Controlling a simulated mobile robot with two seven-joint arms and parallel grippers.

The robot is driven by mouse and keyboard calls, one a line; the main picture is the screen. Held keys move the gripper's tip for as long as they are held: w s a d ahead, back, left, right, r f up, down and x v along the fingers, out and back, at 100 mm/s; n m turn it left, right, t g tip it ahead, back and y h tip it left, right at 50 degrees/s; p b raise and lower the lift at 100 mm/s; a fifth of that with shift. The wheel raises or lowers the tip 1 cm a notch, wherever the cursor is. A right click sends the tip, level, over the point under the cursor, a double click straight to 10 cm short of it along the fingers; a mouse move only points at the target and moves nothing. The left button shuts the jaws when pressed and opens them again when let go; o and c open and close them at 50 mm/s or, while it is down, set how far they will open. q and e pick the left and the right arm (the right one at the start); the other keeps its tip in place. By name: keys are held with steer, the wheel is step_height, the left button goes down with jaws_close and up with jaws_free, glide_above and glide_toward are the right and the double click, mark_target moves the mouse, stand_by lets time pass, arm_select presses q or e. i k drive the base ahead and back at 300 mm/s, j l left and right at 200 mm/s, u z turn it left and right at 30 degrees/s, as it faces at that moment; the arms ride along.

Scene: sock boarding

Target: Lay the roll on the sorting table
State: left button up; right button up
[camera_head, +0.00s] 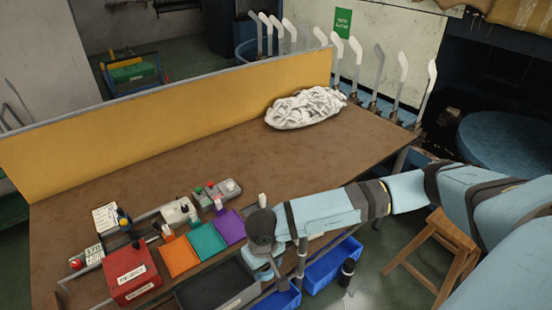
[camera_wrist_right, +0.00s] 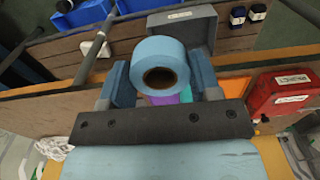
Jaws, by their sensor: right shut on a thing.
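The roll (camera_wrist_right: 150,50) is light blue with a dark round core, and it sits between the two blue fingers of my right gripper (camera_wrist_right: 163,82) in the right wrist view. The right gripper is shut on it. In the head view my right gripper (camera_head: 265,266) points down at the near edge of the sorting table (camera_head: 200,150), beside the coloured trays; the roll is mostly hidden there by the wrist. The sorting table has a brown top with a wide bare area. My left gripper is not in view.
A white cloth heap (camera_head: 306,107) lies at the table's back right, near upright white sock boards (camera_head: 380,75). A yellow partition (camera_head: 180,95) runs along the back. A red reject box (camera_head: 131,272), orange, teal and purple trays (camera_head: 207,241) and a grey bin (camera_head: 215,285) line the near side.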

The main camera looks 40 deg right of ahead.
mark_target(292, 182)
steer(key=i+l+z, duration=0.1)
steer(key=i+l, duration=0.25)
steer(key=l, duration=0.2)
steer(key=i+l+z, duration=0.15)
steer(key=i+l, duration=0.25)
steer(key=l, duration=0.15)
